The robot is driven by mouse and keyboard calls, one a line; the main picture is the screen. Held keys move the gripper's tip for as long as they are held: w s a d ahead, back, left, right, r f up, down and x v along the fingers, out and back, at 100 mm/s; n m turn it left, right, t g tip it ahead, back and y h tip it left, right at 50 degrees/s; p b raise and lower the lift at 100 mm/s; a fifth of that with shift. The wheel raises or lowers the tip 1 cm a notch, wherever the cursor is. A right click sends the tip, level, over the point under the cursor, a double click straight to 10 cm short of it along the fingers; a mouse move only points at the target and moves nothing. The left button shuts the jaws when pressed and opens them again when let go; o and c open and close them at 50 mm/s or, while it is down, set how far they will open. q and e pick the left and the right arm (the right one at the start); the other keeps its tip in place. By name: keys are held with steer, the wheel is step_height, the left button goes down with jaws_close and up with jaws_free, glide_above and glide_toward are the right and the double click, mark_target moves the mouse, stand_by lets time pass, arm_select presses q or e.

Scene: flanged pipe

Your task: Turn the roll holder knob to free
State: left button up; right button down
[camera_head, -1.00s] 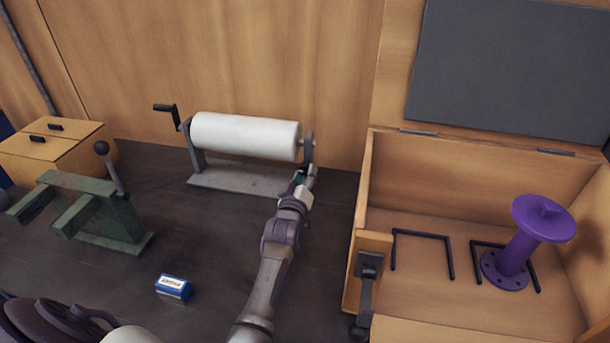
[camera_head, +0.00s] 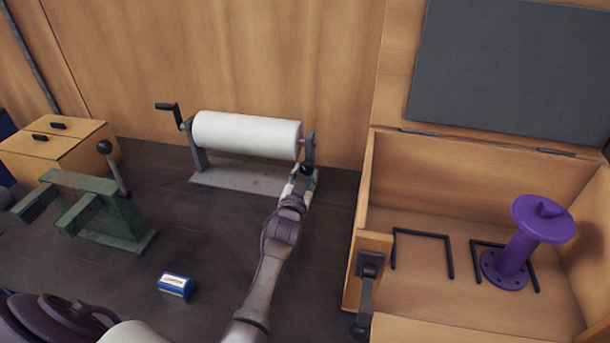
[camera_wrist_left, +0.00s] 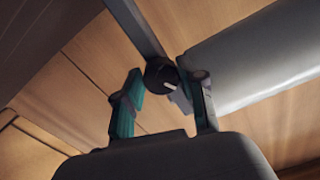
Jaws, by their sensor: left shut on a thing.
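The roll holder (camera_head: 240,178) stands against the back wall with a white roll (camera_head: 246,134) lying across it and a crank at its left end. Its small dark round knob (camera_wrist_left: 159,73) with a white mark is at the right-hand post and also shows in the head view (camera_head: 306,170). My left gripper (camera_head: 305,175) is at the foot of that post. In the left wrist view, its teal-padded fingers (camera_wrist_left: 163,82) are on either side of the knob, shut on it. My right gripper is not in view.
A green clamp-like stand (camera_head: 105,215) with a lever and a wooden drawer box (camera_head: 65,160) are at left. A blue and white block (camera_head: 176,286) lies in front. An open wooden chest (camera_head: 420,315) at right holds a purple flanged pipe (camera_head: 516,255).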

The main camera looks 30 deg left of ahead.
arm_select(q)
steer(key=m, duration=0.6)
steer(key=shift+a+b, duration=0.1)
steer(key=shift+b, duration=0.25)
stand_by(0.4)
steer(key=o, duration=1.1)
steer(key=shift+o, duration=0.2)
steer(key=v, duration=0.8)
